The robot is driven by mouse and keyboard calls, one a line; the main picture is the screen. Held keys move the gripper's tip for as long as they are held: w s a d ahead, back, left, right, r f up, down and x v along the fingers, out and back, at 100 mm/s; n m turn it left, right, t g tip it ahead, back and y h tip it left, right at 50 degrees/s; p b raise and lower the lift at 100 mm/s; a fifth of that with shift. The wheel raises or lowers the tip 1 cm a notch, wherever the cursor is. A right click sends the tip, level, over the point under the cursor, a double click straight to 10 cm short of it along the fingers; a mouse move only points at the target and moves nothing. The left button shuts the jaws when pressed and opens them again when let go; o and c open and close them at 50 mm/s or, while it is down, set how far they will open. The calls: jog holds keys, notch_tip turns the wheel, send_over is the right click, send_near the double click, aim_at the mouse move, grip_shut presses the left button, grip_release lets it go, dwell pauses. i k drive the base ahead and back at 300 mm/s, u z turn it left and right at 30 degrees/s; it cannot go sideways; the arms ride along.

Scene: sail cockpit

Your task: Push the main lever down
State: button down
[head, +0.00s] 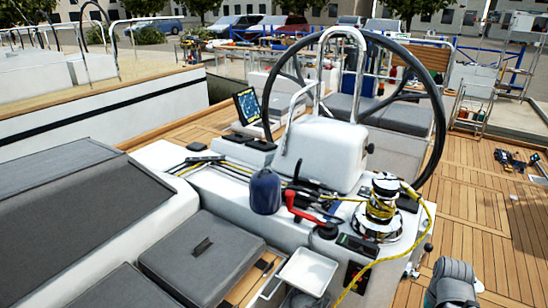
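A red lever (291,203) with a bent arm stands up from the white cockpit console (221,190), left of the winch. Black levers (310,186) lie close behind it, near ropes. A small lever with a dark knob (428,247) sits at the console's right side. No label is readable, so I cannot tell which one is the main lever. My gripper is not in view. A rounded grey part (454,283) at the bottom right looks like part of my arm.
A winch (382,205) wrapped in yellow rope stands right of the red lever. A dark blue bottle-like object (265,191) stands left of it. The large steering wheel (441,110) rises behind. A white tray (307,271) sits in front.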

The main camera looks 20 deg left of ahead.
aim_at(296, 177)
jog(key=u, duration=0.4)
jog(key=i, duration=1.2)
jog(key=u, duration=0.05)
